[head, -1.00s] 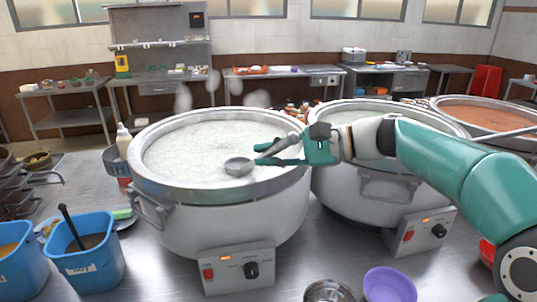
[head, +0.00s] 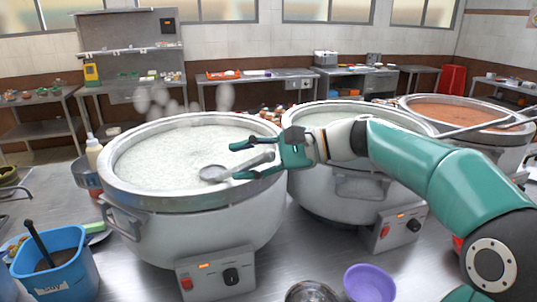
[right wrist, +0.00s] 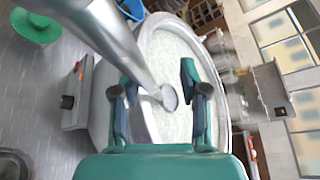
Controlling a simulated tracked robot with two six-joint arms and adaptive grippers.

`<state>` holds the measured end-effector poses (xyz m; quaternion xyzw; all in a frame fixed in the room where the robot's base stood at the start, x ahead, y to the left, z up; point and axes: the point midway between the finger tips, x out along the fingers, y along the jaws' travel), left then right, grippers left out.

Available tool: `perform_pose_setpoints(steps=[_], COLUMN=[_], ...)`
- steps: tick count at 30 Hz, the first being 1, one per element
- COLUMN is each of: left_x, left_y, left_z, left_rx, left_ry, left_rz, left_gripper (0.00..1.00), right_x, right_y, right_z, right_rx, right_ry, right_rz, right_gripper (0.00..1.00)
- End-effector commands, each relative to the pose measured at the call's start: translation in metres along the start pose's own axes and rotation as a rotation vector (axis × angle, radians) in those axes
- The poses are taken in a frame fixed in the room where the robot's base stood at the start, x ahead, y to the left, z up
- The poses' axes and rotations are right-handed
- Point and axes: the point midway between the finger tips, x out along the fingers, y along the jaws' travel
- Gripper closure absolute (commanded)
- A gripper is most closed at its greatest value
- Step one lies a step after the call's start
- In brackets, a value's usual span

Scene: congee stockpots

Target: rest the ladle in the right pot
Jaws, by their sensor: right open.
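A steel ladle has its bowl (head: 213,173) at the near side of the left pot (head: 190,225), over the white congee. Its handle runs right between the fingers of my right gripper (head: 238,161), which is open, tips apart. In the right wrist view the ladle handle (right wrist: 115,40) passes large and close to the camera, down to the ladle bowl between the fingertips; whether a finger touches it I cannot tell. The middle pot (head: 335,185) is partly hidden behind my right arm. My left gripper is not in view.
An orange-filled pot (head: 510,148) stands far right, with a steel rod (head: 490,128) across it. A blue bin (head: 52,265), a purple bowl (head: 368,284) and a steel bowl (head: 311,292) are near the front. Pale puffs hang above the left pot.

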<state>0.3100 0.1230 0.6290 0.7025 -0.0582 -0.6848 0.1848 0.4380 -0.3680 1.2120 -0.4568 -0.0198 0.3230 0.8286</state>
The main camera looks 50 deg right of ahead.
Motion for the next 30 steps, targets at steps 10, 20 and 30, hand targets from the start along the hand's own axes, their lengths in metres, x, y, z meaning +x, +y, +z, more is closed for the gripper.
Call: perform_pose_setpoints(steps=[10,20,30], left_x=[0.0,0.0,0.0], left_y=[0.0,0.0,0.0], left_z=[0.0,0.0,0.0], left_rx=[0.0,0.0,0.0], left_ry=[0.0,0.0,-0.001], left_rz=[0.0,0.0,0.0], left_gripper=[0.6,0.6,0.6], right_x=[-0.059,-0.107,-0.114], right_y=[0.0,0.0,0.0], right_z=[-0.002,-0.001,0.0], right_rx=[-0.001,-0.001,-0.002], right_ry=[0.009,0.005,0.0], right_rz=[-0.004,-0.003,-0.001], right_gripper=[0.56,0.56,0.56])
